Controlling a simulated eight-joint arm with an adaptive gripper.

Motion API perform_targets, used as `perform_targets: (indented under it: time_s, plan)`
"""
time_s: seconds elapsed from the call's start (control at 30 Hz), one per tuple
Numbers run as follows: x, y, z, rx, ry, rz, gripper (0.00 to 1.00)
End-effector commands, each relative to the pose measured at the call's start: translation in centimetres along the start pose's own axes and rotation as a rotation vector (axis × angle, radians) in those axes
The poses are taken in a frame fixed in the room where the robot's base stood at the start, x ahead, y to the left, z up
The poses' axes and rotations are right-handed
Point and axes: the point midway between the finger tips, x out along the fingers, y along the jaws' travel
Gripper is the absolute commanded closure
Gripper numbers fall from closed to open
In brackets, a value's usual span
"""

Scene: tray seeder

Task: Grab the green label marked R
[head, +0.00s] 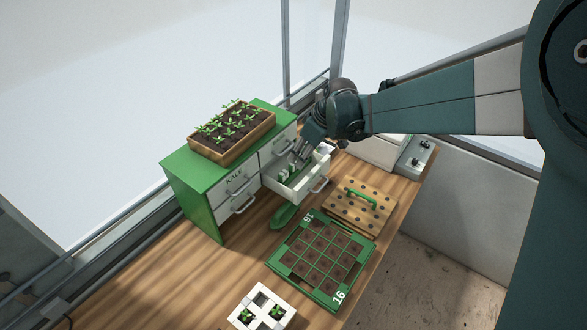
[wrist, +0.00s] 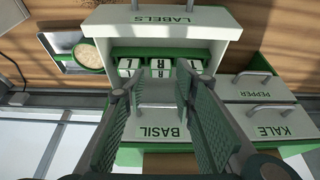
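The open drawer marked LABELS (wrist: 205,15) holds a row of green labels with white lettered faces. In the wrist view, a label marked R (wrist: 159,62) stands in the middle, with another R face just in front of it. Labels that seem to read L, upside down, stand to either side (wrist: 128,67) (wrist: 191,66). In the head view the labels (head: 284,172) show small in the open drawer (head: 318,171). My gripper (wrist: 156,80) is open and empty, its fingertips pointing at the middle labels. Contact cannot be told. In the head view my gripper (head: 300,158) is over the drawer.
The green cabinet (head: 192,168) has shut drawers marked KALE (wrist: 268,124), BASIL (wrist: 157,132) and PEPPER (wrist: 255,87). A seedling tray (head: 217,155) stands on top. A green-framed tray (head: 347,293), a peg board (head: 337,205) and a green scoop (head: 283,216) lie nearby.

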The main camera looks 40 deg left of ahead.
Motion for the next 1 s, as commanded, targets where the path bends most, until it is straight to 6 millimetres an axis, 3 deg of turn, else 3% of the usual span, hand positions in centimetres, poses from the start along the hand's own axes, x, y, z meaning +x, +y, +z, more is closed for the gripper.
perform_targets:
  time_s: [0.47,1.0]
  plan:
    - [0.6,0.0,-0.1,0.000,0.000,0.000,0.72]
    - [5.0,-0.1,-0.3,0.000,0.000,0.000,0.72]
